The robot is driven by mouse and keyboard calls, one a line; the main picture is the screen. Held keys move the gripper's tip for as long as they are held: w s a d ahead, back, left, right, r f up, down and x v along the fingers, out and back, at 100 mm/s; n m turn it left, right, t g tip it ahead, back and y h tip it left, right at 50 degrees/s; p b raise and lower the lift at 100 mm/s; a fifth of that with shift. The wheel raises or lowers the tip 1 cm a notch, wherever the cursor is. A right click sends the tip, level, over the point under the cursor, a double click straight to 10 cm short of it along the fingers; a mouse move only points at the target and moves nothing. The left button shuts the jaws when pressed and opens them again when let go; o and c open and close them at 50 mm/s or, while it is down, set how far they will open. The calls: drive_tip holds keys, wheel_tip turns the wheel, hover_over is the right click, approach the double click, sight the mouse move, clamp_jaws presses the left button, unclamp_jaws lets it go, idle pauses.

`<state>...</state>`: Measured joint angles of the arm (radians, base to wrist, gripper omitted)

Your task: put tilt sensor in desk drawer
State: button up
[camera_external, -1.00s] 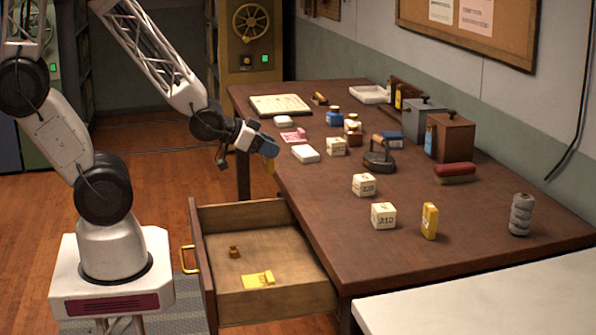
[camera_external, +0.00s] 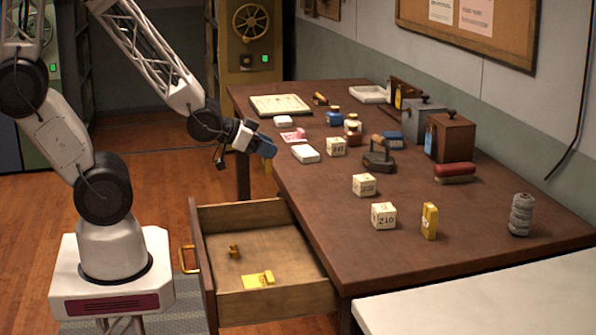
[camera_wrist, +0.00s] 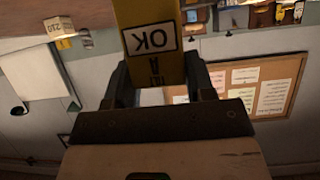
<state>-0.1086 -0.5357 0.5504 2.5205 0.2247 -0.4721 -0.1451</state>
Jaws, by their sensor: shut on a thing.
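My gripper (camera_external: 268,148) is shut on a yellow block with a white "OK" label (camera_wrist: 150,40), which fills the space between the fingers in the wrist view. This block looks like the tilt sensor, but I cannot be sure. The drawer is pulled open, with a small brass-coloured object (camera_external: 234,252) and a yellow piece (camera_external: 262,280) inside.
The table (camera_external: 320,225) holds numbered cream cubes (camera_external: 383,215), a yellow box (camera_external: 429,221), an iron-like tool (camera_external: 379,157), a red-topped brush (camera_external: 455,172) and a ribbed grey cylinder (camera_external: 521,214). The drawer's middle and right floor is mostly bare.

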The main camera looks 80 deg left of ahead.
drive_tip(key=shift+w+d+f+m+h, duration=0.65)
drive_tip(key=shift+d+f+m+h, duration=0.1)
drive_tip(key=shift+d+m+h, duration=0.65)
drive_tip(key=m+g+h, duration=0.8)
drive_tip(key=m+h, duration=0.1)
drive_tip(key=m, duration=0.3)
hover_over(257, 264)
wheel_tip(257, 264, down, 8)
drive_tip(key=shift+f, duration=3.15)
drive_tip(key=shift+f, duration=1.85)
